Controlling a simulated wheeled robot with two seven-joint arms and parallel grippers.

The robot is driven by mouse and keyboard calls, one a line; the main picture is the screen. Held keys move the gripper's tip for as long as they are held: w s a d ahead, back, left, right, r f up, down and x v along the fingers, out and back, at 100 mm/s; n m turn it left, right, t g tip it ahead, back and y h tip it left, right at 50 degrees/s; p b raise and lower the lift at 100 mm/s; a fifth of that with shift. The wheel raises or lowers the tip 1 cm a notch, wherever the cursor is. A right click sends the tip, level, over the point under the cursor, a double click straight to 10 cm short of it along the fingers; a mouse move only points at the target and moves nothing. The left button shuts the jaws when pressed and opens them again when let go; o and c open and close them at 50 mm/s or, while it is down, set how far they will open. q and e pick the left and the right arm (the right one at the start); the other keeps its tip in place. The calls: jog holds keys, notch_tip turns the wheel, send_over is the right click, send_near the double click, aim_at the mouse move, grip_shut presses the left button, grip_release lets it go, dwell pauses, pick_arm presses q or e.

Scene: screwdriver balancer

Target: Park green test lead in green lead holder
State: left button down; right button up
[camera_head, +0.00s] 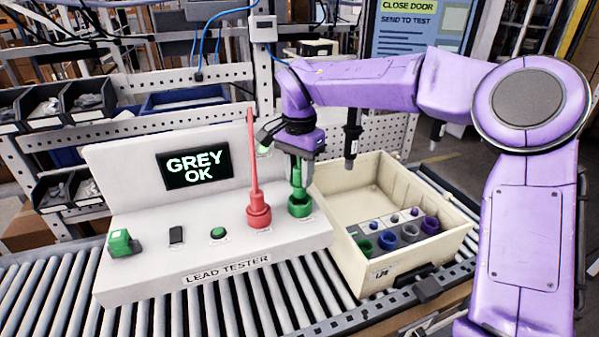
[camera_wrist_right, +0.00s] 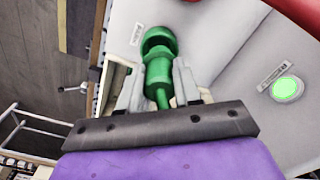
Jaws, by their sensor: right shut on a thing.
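The green test lead (camera_head: 297,177) stands upright between the fingers of my right gripper (camera_head: 303,168), which is shut on it. The green lead holder (camera_head: 300,206) is the round green cup at the right end of the lead tester, directly below. The lead's lower end is at the holder's mouth; how deep it sits I cannot tell. In the right wrist view the green lead (camera_wrist_right: 160,78) lies between the fingers (camera_wrist_right: 158,88), in line with the green holder (camera_wrist_right: 159,42), whose dark opening shows. My left gripper is not in view.
A red lead (camera_head: 252,155) stands upright in the red holder (camera_head: 258,210), close left of the green one. The white lead tester (camera_head: 225,262) shows "GREY OK" on its screen (camera_head: 195,168). A cream crate (camera_head: 340,235) with coloured round parts stands to the right on the roller conveyor (camera_head: 40,300).

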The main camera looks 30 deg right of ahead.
aim_at(300, 187)
jog(key=shift+s+r, duration=0.15)
jog(key=shift+s, duration=0.05)
jog(key=shift+w+p, duration=0.15)
jog(key=shift+p, duration=0.25)
jog(key=shift+f, duration=0.2)
jog(key=shift+f+b, duration=0.7)
jog(key=shift+f, duration=1.2)
